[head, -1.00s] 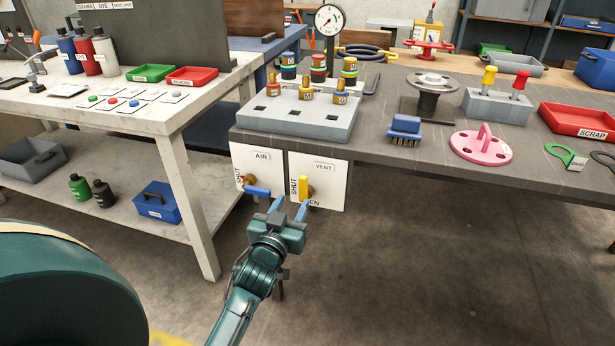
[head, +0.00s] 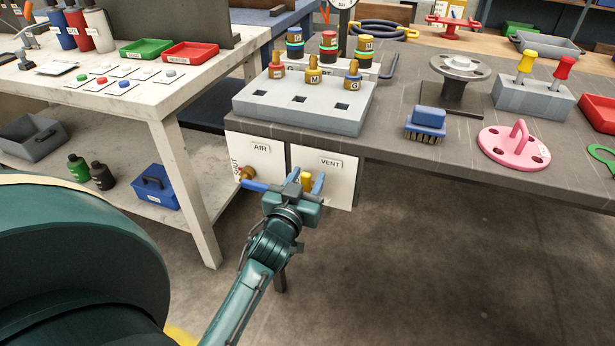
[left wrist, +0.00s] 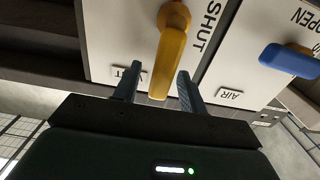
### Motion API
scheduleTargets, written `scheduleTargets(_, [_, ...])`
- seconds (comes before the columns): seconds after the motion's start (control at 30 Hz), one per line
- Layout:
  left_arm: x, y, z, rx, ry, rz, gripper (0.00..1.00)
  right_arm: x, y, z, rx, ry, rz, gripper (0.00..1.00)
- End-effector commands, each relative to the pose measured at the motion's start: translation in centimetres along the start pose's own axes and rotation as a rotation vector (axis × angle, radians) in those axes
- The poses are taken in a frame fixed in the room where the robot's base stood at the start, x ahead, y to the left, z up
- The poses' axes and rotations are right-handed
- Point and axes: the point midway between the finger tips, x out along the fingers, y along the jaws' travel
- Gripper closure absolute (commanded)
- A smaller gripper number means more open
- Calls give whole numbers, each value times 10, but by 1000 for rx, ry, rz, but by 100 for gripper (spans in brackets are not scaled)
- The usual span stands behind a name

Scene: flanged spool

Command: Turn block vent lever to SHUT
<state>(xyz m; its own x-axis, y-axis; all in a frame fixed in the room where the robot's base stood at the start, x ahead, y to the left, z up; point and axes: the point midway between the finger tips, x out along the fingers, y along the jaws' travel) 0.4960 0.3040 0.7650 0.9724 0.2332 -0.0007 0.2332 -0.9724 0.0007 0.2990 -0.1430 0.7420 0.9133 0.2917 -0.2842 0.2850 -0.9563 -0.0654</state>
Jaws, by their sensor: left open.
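The yellow vent lever (head: 306,180) is on the white VENT panel (head: 341,183) under the front edge of the grey bench. In the left wrist view, which is upside down, the lever (left wrist: 170,58) extends from its pivot toward the VENT label. The word SHUT is printed beside it. My left gripper (head: 307,185) is open, with one finger on each side of the lever. In the left wrist view the fingers (left wrist: 156,84) have visible gaps to the lever. The gripper hides the lower part of the panel in the head view. My right gripper is not in view.
The AIR panel (head: 258,153) with a blue lever (head: 254,186) is close on the left; that lever also shows in the left wrist view (left wrist: 290,60). A grey block (head: 305,104) with brass fittings stands on the bench above. The floor right of the panels is clear.

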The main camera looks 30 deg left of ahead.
Motion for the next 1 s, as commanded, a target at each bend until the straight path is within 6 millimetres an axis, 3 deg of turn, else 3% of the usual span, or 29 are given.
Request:
scheduleTargets(0.1, [0,0,0,0,0,0,58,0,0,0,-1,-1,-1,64])
scheduleTargets(0.6, [0,0,0,0,0,0,99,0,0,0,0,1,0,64])
scheduleTargets(1.0, [1,0,0,3,1,0,100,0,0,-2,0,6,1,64])
